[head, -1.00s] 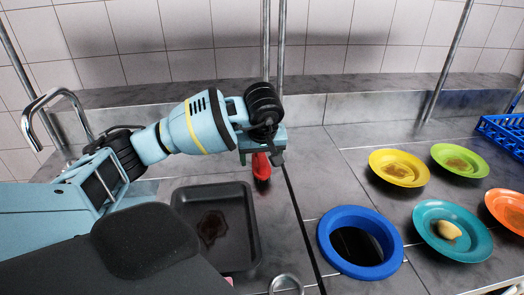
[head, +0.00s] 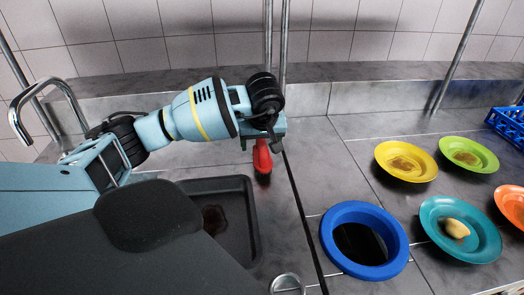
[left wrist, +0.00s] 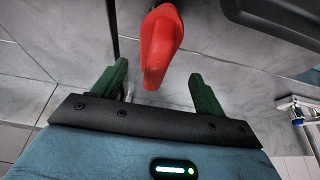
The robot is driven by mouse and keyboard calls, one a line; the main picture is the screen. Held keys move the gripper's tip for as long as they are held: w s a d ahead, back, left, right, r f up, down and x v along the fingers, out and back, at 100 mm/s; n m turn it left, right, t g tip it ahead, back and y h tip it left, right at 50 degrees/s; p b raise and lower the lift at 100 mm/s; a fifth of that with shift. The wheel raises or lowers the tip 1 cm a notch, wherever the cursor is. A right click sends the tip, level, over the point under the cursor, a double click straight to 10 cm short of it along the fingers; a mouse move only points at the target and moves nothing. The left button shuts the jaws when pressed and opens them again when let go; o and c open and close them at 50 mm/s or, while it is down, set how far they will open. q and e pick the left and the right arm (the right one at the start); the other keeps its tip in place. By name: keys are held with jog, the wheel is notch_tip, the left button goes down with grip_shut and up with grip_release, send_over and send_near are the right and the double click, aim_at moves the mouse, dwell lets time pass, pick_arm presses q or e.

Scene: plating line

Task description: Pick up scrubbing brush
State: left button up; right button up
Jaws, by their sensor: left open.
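A red object (head: 262,158), which looks like the brush's handle end, shows just below my left gripper (head: 262,139) in the head view. The gripper hides part of it. In the left wrist view, the red piece (left wrist: 161,42) stands between the two green fingers of the open left gripper (left wrist: 158,70), with gaps on both sides. I cannot see bristles. My right gripper is not in view.
A dark tray (head: 248,230) with a brown stain lies beside the brush. A blue-rimmed round opening (head: 333,247) is to the right. Plates in yellow (head: 381,158), green (head: 486,161) and teal (head: 433,242) stand further right. A blue rack (head: 505,122) is at the right edge.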

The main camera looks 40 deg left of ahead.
pick_arm(q)
jog(key=x, duration=0.5)
jog(key=shift+w+r, duration=0.1)
jog(key=shift+w, duration=0.3)
jog(key=c, duration=1.1)
notch_tip(320, 180, up, 10)
jog(key=shift+r, duration=0.1)
